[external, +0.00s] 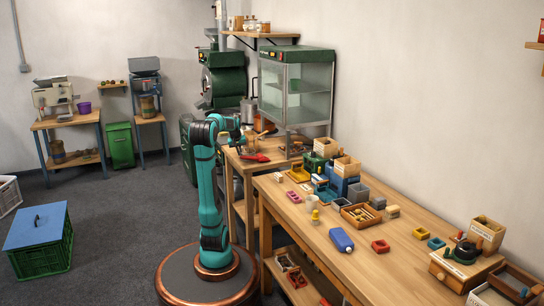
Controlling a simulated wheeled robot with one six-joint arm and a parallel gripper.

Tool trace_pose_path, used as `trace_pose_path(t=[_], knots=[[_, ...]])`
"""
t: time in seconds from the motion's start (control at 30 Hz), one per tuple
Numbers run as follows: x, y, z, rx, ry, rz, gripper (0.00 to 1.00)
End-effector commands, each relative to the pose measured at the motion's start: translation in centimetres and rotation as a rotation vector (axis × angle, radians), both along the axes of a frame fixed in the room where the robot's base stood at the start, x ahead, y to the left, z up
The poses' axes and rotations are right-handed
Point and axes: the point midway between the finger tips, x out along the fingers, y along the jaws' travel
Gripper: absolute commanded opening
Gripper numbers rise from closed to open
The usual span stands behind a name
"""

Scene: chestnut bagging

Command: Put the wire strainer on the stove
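I cannot make out a wire strainer for certain in the external view; the small items on the far wooden table are too small to tell apart. No stove is plainly recognisable. A dark green machine with a round drum (225,82) stands against the back wall, and I cannot tell whether it is the stove. My gripper (246,138) is at the end of the teal arm, over the near left part of the far table. It is small and partly hidden by the arm, so its fingers and anything between them cannot be made out.
A green glass-fronted cabinet (297,85) stands on the far table, with a red item (255,158) in front. A green crate with a blue lid (38,228) sits on open floor at left.

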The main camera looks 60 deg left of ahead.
Motion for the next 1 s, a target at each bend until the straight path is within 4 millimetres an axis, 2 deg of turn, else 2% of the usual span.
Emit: trace_pose_path(t=[0.33, 0.4, 0.47, 0.77, 0.87, 1.0], knots=[[0.0, 0.0, -0.3, 0.000, 0.000, 0.000, 0.00], [0.0, 0.0, -0.2, 0.000, 0.000, 0.000, 0.18], [0.0, 0.0, -0.2, 0.000, 0.000, 0.000, 0.26], [0.0, 0.0, -0.1, 0.001, 0.000, 0.000, 0.26], [-0.1, 0.0, 0.6, 0.003, -0.001, 0.001, 0.26], [-0.6, -0.4, 2.4, 0.003, -0.001, 0.001, 0.26]])
